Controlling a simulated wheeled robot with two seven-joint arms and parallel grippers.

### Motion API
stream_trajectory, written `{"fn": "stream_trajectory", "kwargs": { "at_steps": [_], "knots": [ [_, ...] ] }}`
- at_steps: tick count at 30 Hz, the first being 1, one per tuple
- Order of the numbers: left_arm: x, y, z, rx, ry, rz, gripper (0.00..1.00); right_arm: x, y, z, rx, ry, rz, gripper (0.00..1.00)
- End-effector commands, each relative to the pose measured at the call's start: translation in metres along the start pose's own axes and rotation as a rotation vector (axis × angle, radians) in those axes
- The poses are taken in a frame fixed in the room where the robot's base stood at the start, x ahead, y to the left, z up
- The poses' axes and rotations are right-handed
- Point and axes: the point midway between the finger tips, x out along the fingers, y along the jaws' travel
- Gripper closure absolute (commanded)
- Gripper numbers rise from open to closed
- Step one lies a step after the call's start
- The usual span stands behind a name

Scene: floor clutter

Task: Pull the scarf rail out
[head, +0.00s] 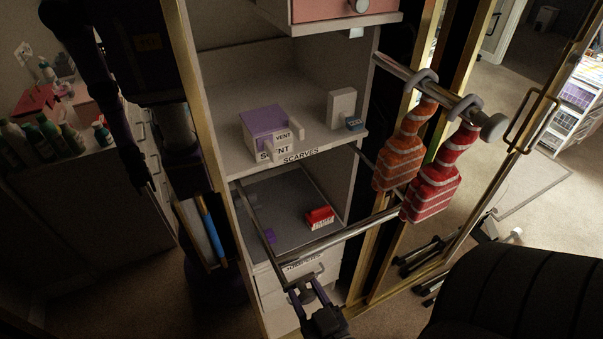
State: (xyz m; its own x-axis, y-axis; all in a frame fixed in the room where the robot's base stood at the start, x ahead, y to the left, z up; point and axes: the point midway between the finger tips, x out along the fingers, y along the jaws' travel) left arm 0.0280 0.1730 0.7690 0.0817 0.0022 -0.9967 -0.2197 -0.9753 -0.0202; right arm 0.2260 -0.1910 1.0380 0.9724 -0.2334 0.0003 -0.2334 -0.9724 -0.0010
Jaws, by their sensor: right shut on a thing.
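The scarf rail (345,235) is a chrome front bar on two dark side runners, below the shelf lettered SCARVES. It stands out in front of the cabinet opening. My right gripper (304,289) comes up from the bottom and is shut at the rail's left front end; the exact contact is small and dark. My left arm hangs at the left, and its gripper (146,178) is too dark to read. An orange striped scarf (402,150) and a red striped scarf (436,178) hang by grey hooks from a higher chrome rod (400,70), at the right.
A purple-and-white box (267,127) sits on the shelf. A red block (320,217) lies in the compartment behind the rail. A drawer (290,285) is just below. A dark chair (520,295) stands at the lower right, near the gold-framed door.

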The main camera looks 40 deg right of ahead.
Motion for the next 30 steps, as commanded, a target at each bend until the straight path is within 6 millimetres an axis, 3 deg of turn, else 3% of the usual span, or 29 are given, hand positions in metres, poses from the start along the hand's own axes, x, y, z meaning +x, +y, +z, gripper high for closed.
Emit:
{"fn": "stream_trajectory", "kwargs": {
  "at_steps": [9,10,14,15,23,30],
  "knots": [
    [0.0,0.0,0.002,0.0,-0.003,0.0,0.41,-0.001,0.0,0.0,-0.001,0.001,0.0,1.0],
    [0.0,0.0,0.002,0.0,-0.003,0.0,0.41,-0.001,0.0,0.0,-0.001,0.0,0.0,0.47],
    [0.0,0.0,0.002,0.0,-0.004,0.0,0.41,-0.001,0.0,0.0,-0.001,0.0,0.0,0.19],
    [0.0,0.0,0.002,0.0,-0.004,0.0,0.41,0.0,0.0,0.0,-0.001,0.0,0.0,0.16],
    [0.001,0.0,0.002,-0.001,-0.004,0.0,0.41,-0.005,0.0,0.001,-0.001,-0.002,0.0,0.16],
    [0.006,0.001,0.003,-0.001,-0.004,0.0,0.41,-0.063,0.0,0.003,-0.001,-0.006,0.001,0.16]
  ]
}}
